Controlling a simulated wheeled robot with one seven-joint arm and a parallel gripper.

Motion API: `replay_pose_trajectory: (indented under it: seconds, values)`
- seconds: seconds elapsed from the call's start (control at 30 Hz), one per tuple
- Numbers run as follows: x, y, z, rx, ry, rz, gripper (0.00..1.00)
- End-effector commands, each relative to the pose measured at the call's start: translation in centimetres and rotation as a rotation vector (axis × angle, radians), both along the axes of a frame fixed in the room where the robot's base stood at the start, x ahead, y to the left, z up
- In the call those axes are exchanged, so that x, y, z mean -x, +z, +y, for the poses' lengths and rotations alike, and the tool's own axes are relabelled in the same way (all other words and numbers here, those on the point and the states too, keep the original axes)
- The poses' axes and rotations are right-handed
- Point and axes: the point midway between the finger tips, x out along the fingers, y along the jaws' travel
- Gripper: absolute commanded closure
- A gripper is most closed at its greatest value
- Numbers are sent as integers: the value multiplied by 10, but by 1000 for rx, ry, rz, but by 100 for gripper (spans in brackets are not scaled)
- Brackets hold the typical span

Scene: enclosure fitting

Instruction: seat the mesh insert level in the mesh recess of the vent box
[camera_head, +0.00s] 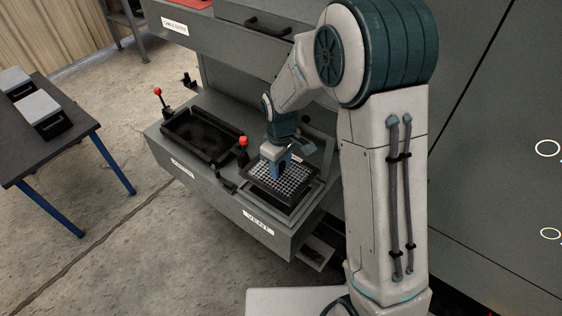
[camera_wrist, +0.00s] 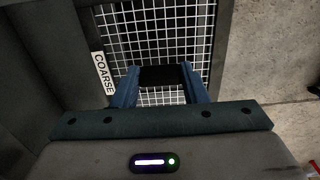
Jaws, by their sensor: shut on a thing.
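The mesh insert (camera_head: 292,188) is a dark-framed square panel with a light wire grid. My gripper (camera_head: 277,168) is shut on it from above, near its middle. In the wrist view my blue gripper fingers (camera_wrist: 160,84) close on a black block on the mesh insert (camera_wrist: 150,38), beside a label reading COARSE. The vent box (camera_head: 250,212) carries a VENT label on its front. The insert is over its right part, with a dark-rimmed opening showing below the near edge. I cannot tell whether the insert touches the recess or is level.
A black tray-like recess (camera_head: 203,137) lies left of the insert, with red-knobbed levers near it. A dark table (camera_head: 62,128) with grey-topped blocks stands at the left. The concrete floor (camera_head: 125,250) in front is clear.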

Motion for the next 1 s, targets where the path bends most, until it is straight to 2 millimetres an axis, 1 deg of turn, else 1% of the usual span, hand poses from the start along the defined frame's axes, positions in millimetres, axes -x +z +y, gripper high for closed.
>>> replay_pose_trajectory:
  seconds: [0.17,0.27,1.0]
  values:
    - [1,0,-1,0,0,-1,87]
    - [1,-5,-2,0,0,0,87]
    - [1,-56,-1,0,1,0,87]
